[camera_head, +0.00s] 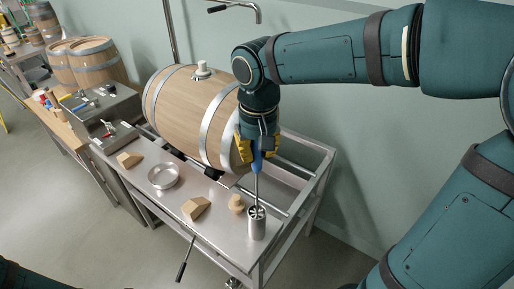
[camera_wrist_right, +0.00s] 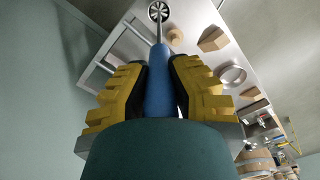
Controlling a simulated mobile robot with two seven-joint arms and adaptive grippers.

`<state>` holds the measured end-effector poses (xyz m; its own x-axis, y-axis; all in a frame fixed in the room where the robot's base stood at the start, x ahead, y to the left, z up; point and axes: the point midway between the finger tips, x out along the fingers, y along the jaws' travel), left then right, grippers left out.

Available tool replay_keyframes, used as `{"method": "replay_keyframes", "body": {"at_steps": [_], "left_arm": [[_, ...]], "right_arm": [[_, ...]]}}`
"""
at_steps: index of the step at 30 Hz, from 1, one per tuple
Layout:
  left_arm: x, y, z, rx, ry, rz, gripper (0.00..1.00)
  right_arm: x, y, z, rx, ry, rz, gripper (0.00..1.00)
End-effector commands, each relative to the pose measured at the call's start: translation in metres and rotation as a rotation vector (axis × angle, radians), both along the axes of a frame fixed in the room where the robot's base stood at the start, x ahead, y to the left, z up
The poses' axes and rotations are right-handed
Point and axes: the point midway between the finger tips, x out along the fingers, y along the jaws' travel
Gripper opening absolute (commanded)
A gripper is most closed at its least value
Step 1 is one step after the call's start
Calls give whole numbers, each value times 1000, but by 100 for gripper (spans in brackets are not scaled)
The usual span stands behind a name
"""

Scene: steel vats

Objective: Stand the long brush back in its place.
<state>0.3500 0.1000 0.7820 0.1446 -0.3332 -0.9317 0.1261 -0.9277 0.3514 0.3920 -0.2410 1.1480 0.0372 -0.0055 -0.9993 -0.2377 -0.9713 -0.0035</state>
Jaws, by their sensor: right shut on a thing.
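The long brush has a blue handle (camera_head: 257,160) and a thin metal shaft that points down. My right gripper (camera_head: 257,146), with yellow fingers, is shut on the blue handle. The wrist view shows the handle (camera_wrist_right: 159,90) between the two yellow finger pads (camera_wrist_right: 160,88). The lower end of the shaft meets the mouth of a steel cylindrical holder (camera_head: 257,226) at the table's front right corner. The holder's round, spoked-looking top (camera_wrist_right: 158,12) shows in the wrist view. I cannot tell how deep the brush end sits in it. My left gripper is not in view.
A wooden barrel (camera_head: 185,105) lies on the steel table (camera_head: 215,232), just left of my right gripper. Wooden blocks (camera_head: 195,208), a wooden bung (camera_head: 236,203) and a round metal dish (camera_head: 163,177) are left of the holder. A black-handled tool (camera_head: 184,262) hangs at the front edge.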

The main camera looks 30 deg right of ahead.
Motion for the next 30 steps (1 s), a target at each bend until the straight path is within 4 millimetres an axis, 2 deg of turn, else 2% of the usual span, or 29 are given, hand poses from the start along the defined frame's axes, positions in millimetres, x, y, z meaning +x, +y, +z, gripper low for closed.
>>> {"method": "replay_keyframes", "body": {"at_steps": [12,22,23,24,30], "left_arm": [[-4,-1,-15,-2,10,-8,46],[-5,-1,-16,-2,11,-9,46],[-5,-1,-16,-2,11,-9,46],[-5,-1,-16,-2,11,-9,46],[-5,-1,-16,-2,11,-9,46]], "right_arm": [[0,0,-20,0,0,0,0],[0,0,-22,0,0,0,0],[0,0,-22,0,0,0,31],[0,0,-22,0,0,0,45],[0,0,-22,0,0,0,46]]}}
